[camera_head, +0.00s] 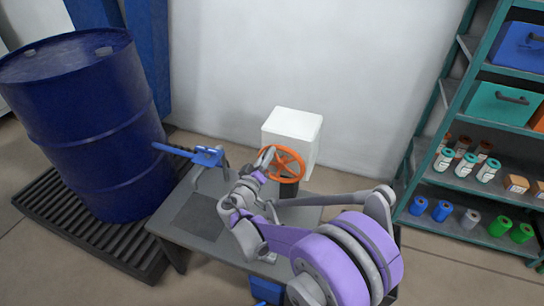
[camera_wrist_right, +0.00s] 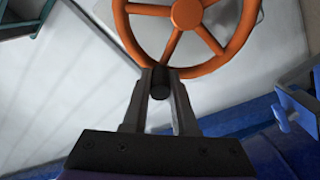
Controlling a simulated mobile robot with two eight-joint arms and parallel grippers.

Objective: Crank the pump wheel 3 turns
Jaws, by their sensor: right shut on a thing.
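My right gripper (camera_head: 266,160) is at the wheel's left side in the head view. In the right wrist view the wheel (camera_wrist_right: 185,14) shows its spokes and hub at the top. There my right gripper (camera_wrist_right: 160,84) is shut on a short dark handle (camera_wrist_right: 160,79) at the wheel's rim. The fingers hide part of the handle. My left gripper is not in view.
A blue clamp-like device (camera_head: 207,156) stands on the grey table (camera_head: 192,226), left of my right gripper. A blue drum (camera_head: 90,120) stands on a slatted pallet (camera_head: 85,235) at left. A shelf rack (camera_head: 430,155) with bins and jars is at right.

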